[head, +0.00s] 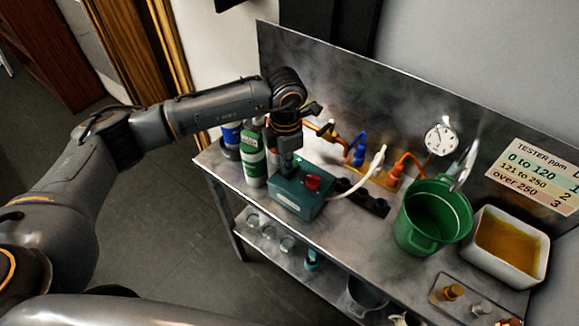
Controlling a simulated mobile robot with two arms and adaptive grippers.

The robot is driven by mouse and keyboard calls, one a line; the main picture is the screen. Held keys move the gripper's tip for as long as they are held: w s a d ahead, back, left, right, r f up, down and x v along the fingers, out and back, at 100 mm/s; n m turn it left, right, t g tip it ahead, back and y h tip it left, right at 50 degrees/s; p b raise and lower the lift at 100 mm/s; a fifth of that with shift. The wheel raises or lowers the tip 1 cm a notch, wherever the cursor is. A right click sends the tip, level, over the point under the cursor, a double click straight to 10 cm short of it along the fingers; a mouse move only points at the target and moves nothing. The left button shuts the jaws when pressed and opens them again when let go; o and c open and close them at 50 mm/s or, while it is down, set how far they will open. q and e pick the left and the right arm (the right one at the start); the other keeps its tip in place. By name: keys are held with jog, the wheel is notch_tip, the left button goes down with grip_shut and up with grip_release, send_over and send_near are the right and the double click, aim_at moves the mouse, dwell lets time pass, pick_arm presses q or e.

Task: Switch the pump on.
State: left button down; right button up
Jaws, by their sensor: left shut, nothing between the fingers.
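The pump looks to be the teal box (298,199) on the metal bench, with a red lamp or button (313,183) on its top and a pale label on its front. A white hose (357,180) runs from its right side towards the back. My left gripper (288,166) points down at the left part of the box top, shut and empty. Its fingertips are at or just above the box; I cannot tell whether they touch. The gripper hides that part of the top, so no switch can be made out there. My right gripper is not in view.
Bottles (252,160) stand close left of the box. A black socket strip (372,202), orange and blue fittings, a gauge (441,139), a green bucket (412,222) and a white tub (541,262) of amber liquid are to the right. Glasses stand on the lower shelf.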

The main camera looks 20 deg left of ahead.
pick_arm(q)
jog(key=shift+s+f, duration=0.1)
jog(key=shift+r+p, duration=0.5)
jog(key=shift+r, duration=0.3)
jog(key=shift+r+p, duration=1.15)
jog(key=shift+r, duration=1.55)
